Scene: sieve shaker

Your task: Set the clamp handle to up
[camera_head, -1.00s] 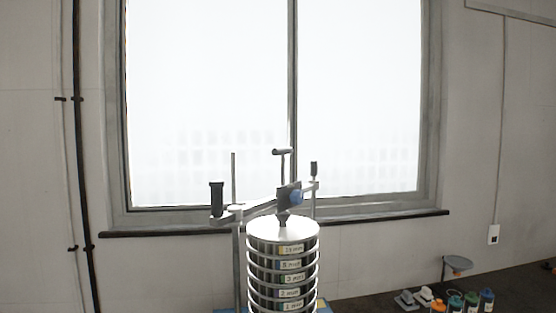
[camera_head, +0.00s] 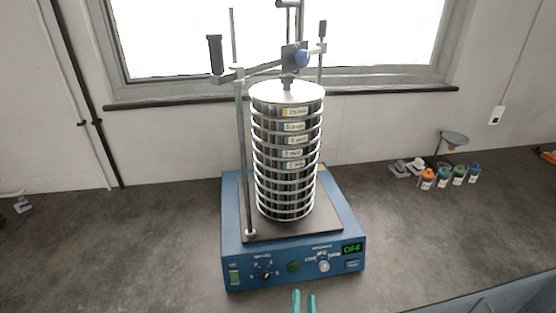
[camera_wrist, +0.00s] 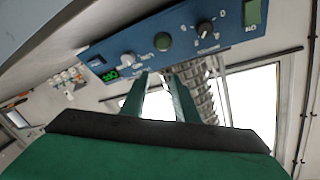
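The sieve shaker has a blue base (camera_head: 295,262), a stack of ringed sieves (camera_head: 287,150) and a clamp bar (camera_head: 262,68) across the top. A black grip (camera_head: 214,55) stands upright at the bar's left end, and a smaller dark grip (camera_head: 322,30) stands at its right end. I cannot tell which is the clamp handle. My gripper (camera_head: 303,296) is low in front of the base, fingers apart and empty; it also shows in the wrist view (camera_wrist: 159,78).
The base's front panel has dials, a green button and a display reading OFF (camera_head: 352,248). Several small bottles (camera_head: 458,175) and a funnel on a stand (camera_head: 453,138) are at the right rear of the dark counter (camera_head: 110,240).

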